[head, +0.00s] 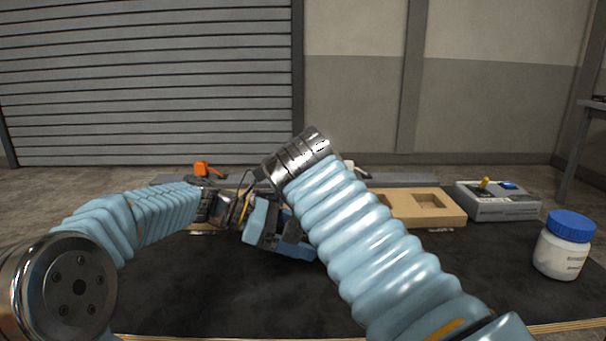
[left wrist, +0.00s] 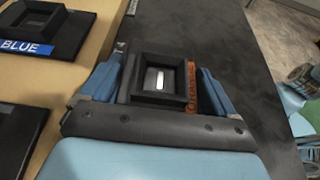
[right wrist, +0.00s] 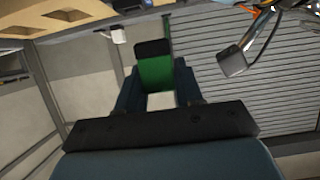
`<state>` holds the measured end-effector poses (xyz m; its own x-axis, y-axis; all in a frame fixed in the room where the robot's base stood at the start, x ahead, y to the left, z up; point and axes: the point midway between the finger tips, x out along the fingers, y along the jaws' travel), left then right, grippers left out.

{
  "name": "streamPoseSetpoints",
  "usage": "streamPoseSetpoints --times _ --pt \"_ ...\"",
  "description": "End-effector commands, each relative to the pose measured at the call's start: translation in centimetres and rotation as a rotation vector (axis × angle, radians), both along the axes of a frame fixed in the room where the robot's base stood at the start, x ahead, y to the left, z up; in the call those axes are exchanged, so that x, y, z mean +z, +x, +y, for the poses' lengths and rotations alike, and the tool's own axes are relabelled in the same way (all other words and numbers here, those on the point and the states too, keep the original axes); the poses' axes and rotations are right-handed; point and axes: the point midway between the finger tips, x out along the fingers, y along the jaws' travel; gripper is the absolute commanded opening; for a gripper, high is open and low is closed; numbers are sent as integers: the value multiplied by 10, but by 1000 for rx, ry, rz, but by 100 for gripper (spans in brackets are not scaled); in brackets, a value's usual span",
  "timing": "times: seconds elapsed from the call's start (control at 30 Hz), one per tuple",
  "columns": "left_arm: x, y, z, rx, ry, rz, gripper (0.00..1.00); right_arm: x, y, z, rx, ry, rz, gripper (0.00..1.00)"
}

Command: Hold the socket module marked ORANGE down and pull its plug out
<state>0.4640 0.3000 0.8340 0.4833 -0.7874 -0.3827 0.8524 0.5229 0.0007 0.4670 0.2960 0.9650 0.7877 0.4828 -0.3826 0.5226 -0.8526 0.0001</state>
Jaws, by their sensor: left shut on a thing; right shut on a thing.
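The black socket module with an orange side label (left wrist: 192,88) shows in the left wrist view. Its square opening (left wrist: 160,80) has no plug in it and a pale slot shows inside. My left gripper (left wrist: 158,90) is shut on this module, a blue finger on each side. My right gripper (right wrist: 158,85) is shut on a green plug with a black end (right wrist: 155,70), clear of any socket in the right wrist view. In the head view my right gripper (head: 278,235) is over the mat, and my left gripper is mostly hidden among other things.
Another module with a BLUE label (left wrist: 27,47) sits on the wooden board in the left wrist view. A wooden tray with square recesses (head: 425,205), a grey switch box (head: 500,203) and a blue-lidded jar (head: 565,246) stand to the right. The dark mat's front (head: 200,290) is clear.

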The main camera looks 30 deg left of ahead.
Motion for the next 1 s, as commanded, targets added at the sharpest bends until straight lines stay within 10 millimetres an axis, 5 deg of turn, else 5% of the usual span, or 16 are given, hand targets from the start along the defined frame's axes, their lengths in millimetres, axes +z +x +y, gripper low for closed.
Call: streamPoseSetpoints --times 0.37,0.4,0.43,0.77,1.0 --pt "-1 0 0 1 1 3 54 -5 0 0 1 0 -1 5" --pt "-1 0 0 1 1 3 95 -5 0 0 1 0 -1 5" --pt "-1 0 0 1 1 3 100 -5 0 0 1 0 -1 5" --pt "3 -3 6 1 1 1 100 -4 0 0 0 0 -1 5" --pt "22 -26 44 4 1 0 100 0 0 0 1 0 -1 5"
